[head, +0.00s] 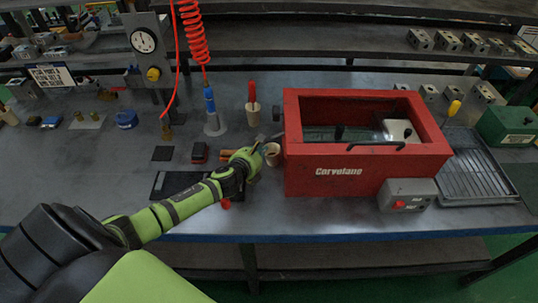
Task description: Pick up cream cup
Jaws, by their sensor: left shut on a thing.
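A small cream cup (272,157) stands upright in front of the left side of the red box. A dark inside shows at its rim. My left gripper (262,149) is at the cup's left side, with its fingers shut on the cup. The fingers are small in the picture and partly hidden by the wrist. I cannot tell whether the cup's base touches the bench. My right gripper is not in view.
A red box (337,181) marked Corvelane stands just right of the cup. A cream holder with a red handle (252,109) and a blue tool on a stand (213,117) are behind. A draining tray (466,165) lies at right. The bench's left part has free room.

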